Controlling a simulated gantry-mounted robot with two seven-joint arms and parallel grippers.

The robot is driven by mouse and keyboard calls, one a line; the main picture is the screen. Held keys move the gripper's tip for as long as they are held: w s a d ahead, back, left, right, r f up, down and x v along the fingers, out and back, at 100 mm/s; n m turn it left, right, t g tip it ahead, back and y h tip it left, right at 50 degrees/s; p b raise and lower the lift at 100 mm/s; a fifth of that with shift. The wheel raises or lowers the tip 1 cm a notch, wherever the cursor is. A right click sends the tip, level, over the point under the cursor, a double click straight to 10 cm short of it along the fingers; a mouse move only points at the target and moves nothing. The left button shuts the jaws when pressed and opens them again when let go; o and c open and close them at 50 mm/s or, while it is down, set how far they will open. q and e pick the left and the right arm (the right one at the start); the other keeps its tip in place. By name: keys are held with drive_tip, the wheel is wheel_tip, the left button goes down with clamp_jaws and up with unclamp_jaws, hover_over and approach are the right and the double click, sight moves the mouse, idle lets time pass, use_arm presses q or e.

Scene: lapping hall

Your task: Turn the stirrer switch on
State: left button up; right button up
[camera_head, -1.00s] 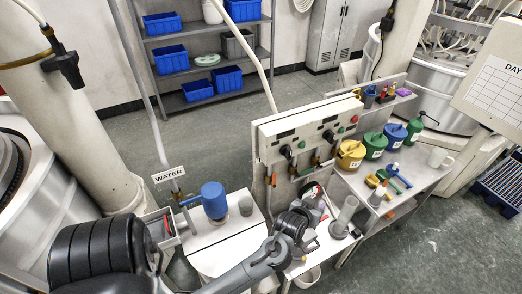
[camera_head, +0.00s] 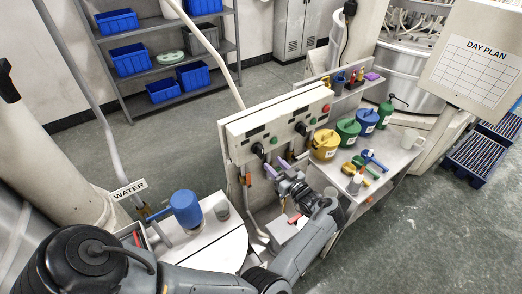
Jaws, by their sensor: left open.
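A white control panel (camera_head: 236,128) stands upright at the back of the bench. Its front carries a left black switch knob (camera_head: 257,149) and a right black switch knob (camera_head: 300,128), with small coloured buttons beside them. The labels are too small to read, so I cannot tell which knob is the stirrer switch. My left gripper (camera_head: 275,167) is open and empty, its pale purple fingers pointing at the panel's lower front. It is just below and between the two knobs and appears apart from both. My right gripper is out of view.
A blue-topped vessel (camera_head: 186,210) stands left on the white bench, by the WATER sign (camera_head: 129,190). Yellow (camera_head: 325,145), green (camera_head: 348,132) and blue (camera_head: 367,121) pots stand on the right bench, with coloured tools (camera_head: 374,160) in front. My arm crosses the front.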

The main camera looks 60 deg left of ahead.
sight(263, 153)
use_arm(q)
drive_tip(key=a, duration=0.9)
drive_tip(key=shift+s+a+p, duration=0.1)
drive_tip(key=shift+s+p, duration=0.2)
clamp_jaws()
